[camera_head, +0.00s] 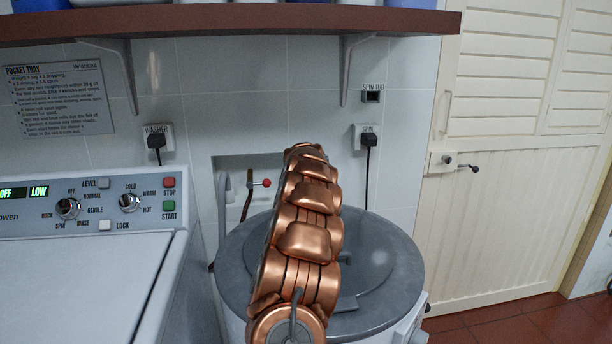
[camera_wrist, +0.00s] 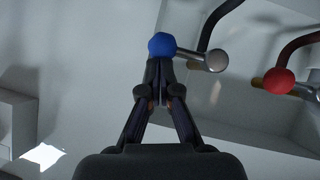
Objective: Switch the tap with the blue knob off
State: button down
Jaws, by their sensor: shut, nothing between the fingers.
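The blue knob (camera_wrist: 161,45) is in the wrist view, on the end of a short metal lever (camera_wrist: 205,60) that points left from its tap. My gripper (camera_wrist: 158,98) is shut and empty, with its fingertips right at the near side of the blue knob; I cannot tell whether they touch. The red knob (camera_wrist: 278,81) of a second tap is to the right in the wrist view, and this red knob also shows in the head view (camera_head: 266,183). In the head view my copper-coloured arm hides the blue knob and my gripper.
A grey round-lidded tub (camera_head: 397,275) stands below the wall recess (camera_head: 225,160). A washer (camera_head: 90,280) stands at left. A brown shelf (camera_head: 230,20) runs above. Dark curved pipes (camera_wrist: 222,18) rise beside the taps.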

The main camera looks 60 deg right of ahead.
jog(key=w+d+r+b+v, duration=0.1)
jog(key=r+b+v, duration=0.1)
jog(key=v, duration=1)
jog(key=shift+s+a+r, duration=0.15)
jog(key=shift+s+r, duration=0.05)
jog(key=shift+r, duration=0.3)
dwell(0.7)
